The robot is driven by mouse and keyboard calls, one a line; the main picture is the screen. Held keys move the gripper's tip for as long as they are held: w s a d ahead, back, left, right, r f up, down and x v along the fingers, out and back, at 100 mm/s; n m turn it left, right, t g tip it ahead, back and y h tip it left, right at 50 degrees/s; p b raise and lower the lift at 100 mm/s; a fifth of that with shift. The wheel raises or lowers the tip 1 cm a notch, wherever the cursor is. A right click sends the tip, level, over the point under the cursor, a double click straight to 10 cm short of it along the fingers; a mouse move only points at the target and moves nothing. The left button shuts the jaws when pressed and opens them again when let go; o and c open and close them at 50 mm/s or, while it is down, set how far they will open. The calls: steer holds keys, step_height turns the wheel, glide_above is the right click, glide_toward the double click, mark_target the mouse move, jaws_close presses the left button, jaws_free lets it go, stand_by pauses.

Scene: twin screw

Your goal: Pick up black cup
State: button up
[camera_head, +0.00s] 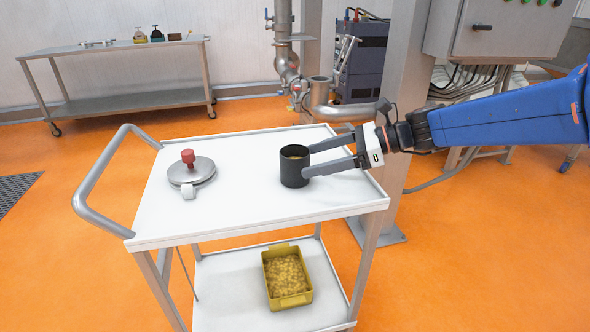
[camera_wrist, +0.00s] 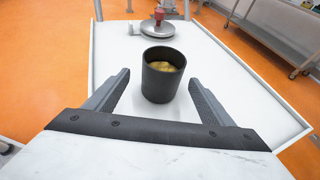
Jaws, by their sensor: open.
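The black cup (camera_head: 293,168) stands upright on the white top of the cart, right of its middle. In the wrist view the cup (camera_wrist: 161,84) is centred just beyond the fingertips, and yellowish contents show inside it. My gripper (camera_head: 307,160) comes in from the right, level with the cup, its fingers pointing left at it. In the wrist view my gripper (camera_wrist: 160,80) is open, one finger on each side and clear of the cup. In the head view the fingertips reach the cup's right edge; I cannot tell if they touch it.
The cart top (camera_head: 235,210) also carries a round metal scale-like device (camera_head: 190,172) with a red knob, left of the cup. A yellow bin (camera_head: 287,277) of small yellowish pieces sits on the lower shelf. A steel post (camera_head: 390,110) stands behind. The cart top around the cup is clear.

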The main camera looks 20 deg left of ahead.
mark_target(295, 163)
steer(key=shift+x, duration=3.05)
steer(key=shift+w, duration=0.2)
steer(key=shift+c, duration=0.2)
steer(key=c, duration=1.2)
steer(key=shift+r, duration=0.1)
